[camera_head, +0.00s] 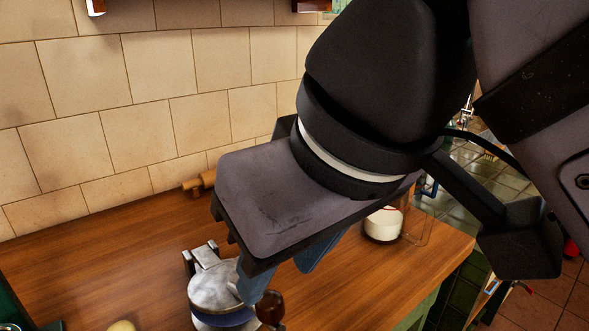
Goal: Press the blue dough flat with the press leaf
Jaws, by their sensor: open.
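The metal tortilla-style press stands on the wooden counter at the lower middle, partly cut off by the bottom edge. Its round grey press leaf (212,287) appears to lie folded down over the base, with its hinge at the back left. A blue band (226,319) shows under the leaf's front edge; it looks like the blue dough, mostly hidden. A dark brown knob (270,308) sits at the press's right side. My gripper (279,284) is open, its blue fingers pointing down above the right side of the press; one finger overlaps the leaf and contact cannot be told.
A wooden rolling pin (196,184) lies by the tiled wall. A white cup (383,224) and a clear container (417,227) stand at the right near the counter's edge. A yellowish ball (122,326) is at the bottom left. The counter (95,262) left of the press is clear.

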